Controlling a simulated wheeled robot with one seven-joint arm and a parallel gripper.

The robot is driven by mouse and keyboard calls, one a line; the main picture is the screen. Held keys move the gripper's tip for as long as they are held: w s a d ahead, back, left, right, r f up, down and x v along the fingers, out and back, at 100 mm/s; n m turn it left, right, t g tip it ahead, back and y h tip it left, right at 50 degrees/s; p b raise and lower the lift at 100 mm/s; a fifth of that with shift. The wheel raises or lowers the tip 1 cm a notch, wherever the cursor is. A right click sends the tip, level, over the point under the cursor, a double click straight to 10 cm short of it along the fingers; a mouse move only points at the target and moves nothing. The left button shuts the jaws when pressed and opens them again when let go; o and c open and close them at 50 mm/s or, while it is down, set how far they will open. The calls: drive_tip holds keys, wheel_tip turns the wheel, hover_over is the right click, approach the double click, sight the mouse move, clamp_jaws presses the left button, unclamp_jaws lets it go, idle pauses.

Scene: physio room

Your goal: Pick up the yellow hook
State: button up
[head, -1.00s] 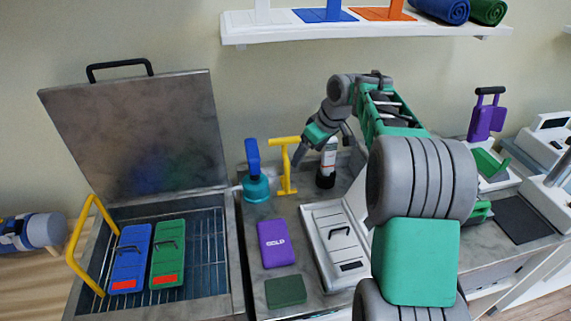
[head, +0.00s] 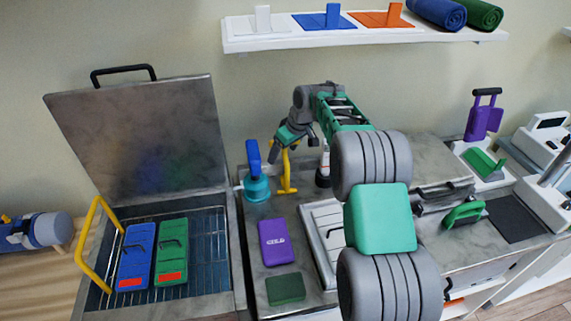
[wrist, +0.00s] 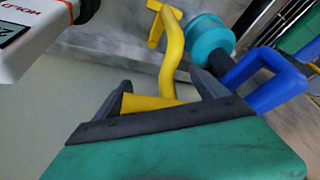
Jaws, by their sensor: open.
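The yellow hook (head: 285,178) stands upright on the grey counter, just right of a teal and blue tool, in the head view. My gripper (head: 293,149) is at the hook's upper part, which it partly hides. In the wrist view the yellow hook (wrist: 174,52) runs from the top middle down between the two fingers of my gripper (wrist: 162,86). Its near yellow end lies between the fingers, close to the palm. The fingers are apart, and I cannot tell whether either touches the hook.
The teal and blue tool (head: 257,189) stands close left of the hook; its blue handle (wrist: 268,78) is near the right finger in the wrist view. A purple box (head: 276,242) lies in front.

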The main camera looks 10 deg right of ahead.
clamp_jaws()
idle(0.8)
